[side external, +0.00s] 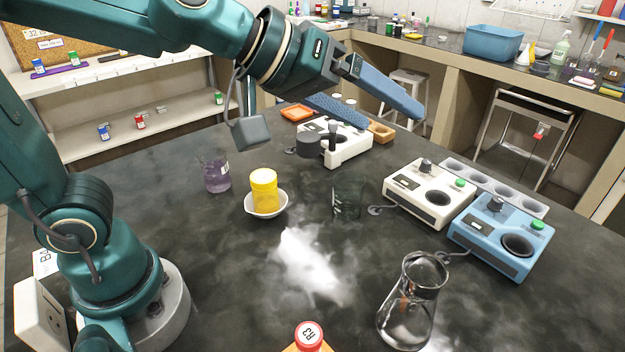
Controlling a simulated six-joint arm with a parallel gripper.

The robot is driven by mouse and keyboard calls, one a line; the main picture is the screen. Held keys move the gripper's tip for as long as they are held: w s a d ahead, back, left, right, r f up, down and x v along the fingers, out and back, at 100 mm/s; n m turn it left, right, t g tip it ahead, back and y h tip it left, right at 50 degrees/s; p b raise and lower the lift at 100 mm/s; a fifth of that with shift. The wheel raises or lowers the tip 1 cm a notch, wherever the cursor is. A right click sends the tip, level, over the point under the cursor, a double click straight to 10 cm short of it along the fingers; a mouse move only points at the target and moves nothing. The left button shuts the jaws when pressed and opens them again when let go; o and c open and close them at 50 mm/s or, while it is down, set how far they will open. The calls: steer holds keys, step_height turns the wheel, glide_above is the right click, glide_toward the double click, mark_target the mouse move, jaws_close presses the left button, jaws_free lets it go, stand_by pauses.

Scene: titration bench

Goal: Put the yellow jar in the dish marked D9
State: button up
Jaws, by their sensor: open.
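The yellow jar (264,189) stands upright in a small white dish (268,212) left of the middle of the bench. Any mark on that dish is not readable here, so I cannot tell whether it is D9. My gripper (394,117) is high above the back of the bench, up and right of the jar and well apart from it. Its two long blue fingers are spread and point down to the right, with nothing seen between them.
A purple beaker (217,175) stands left of the jar; a dark glass beaker (348,198) stands to its right. A white device (431,193), a blue device (502,235) and a flask (411,300) occupy the right. A red-capped bottle (309,337) is in front. Pale haze covers the middle.

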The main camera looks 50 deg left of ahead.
steer(key=s+a+f+m+g+y, duration=0.1)
steer(key=s+a+f+g+y, duration=0.1)
steer(key=s+a+f, duration=0.2)
steer(key=s+a+f+m+g+y, duration=0.2)
steer(key=s+a+f, duration=0.3)
steer(key=s, duration=0.6)
steer(key=shift+s+g, duration=0.15)
steer(key=shift+g, duration=0.35)
